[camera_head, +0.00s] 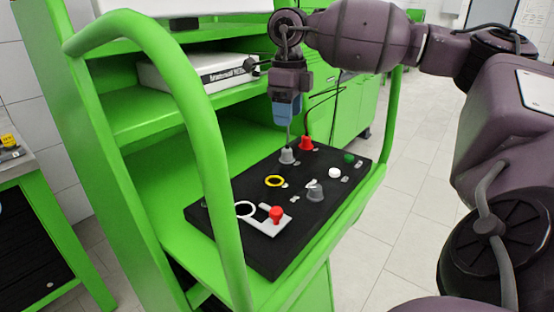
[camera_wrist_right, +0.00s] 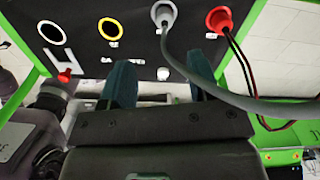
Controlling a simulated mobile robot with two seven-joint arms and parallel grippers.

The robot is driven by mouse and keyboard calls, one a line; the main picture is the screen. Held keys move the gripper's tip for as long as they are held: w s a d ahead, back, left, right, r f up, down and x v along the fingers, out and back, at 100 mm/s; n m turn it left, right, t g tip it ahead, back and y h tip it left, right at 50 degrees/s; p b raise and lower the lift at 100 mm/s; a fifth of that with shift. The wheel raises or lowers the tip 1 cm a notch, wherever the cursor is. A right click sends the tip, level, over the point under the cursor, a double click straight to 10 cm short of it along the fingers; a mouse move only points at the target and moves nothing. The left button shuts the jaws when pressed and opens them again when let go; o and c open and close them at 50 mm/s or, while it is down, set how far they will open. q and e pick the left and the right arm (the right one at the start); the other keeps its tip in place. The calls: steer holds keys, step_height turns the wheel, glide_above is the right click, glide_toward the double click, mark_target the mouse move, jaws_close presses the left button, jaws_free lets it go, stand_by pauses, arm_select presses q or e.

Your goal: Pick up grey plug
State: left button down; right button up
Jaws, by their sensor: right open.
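The grey plug (camera_head: 288,155) stands in the far edge of the black panel (camera_head: 235,190). In the right wrist view the grey plug (camera_wrist_right: 163,14) is at the top middle, and its grey cable (camera_wrist_right: 235,99) runs down and right, crossing near the right-hand finger. My right gripper (camera_head: 287,116) hangs above the grey plug with blue fingers pointing down. In the wrist view the right gripper's (camera_wrist_right: 160,72) fingers are spread with nothing held between them, and the plug appears beyond the fingertips. My left gripper is not in view.
A red plug (camera_head: 306,144) with a dark cable sits close beside the grey one. The panel also bears a yellow ring socket (camera_head: 274,181), a grey knob (camera_head: 315,191), a red-topped switch (camera_head: 276,214) and buttons. A green cart rail (camera_head: 215,170) rises in front.

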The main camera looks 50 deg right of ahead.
mark_target(287, 148)
step_height(287, 148, down, 4)
steer(key=shift+s+r, duration=0.15)
steer(key=shift+r, duration=0.05)
steer(key=f, duration=0.3)
steer(key=f+b, duration=0.1)
steer(key=f, duration=0.1)
steer(key=shift+w+d, duration=0.3)
steer(key=shift+w, duration=0.05)
steer(key=shift+f, duration=0.6)
steer(key=c, duration=0.9)
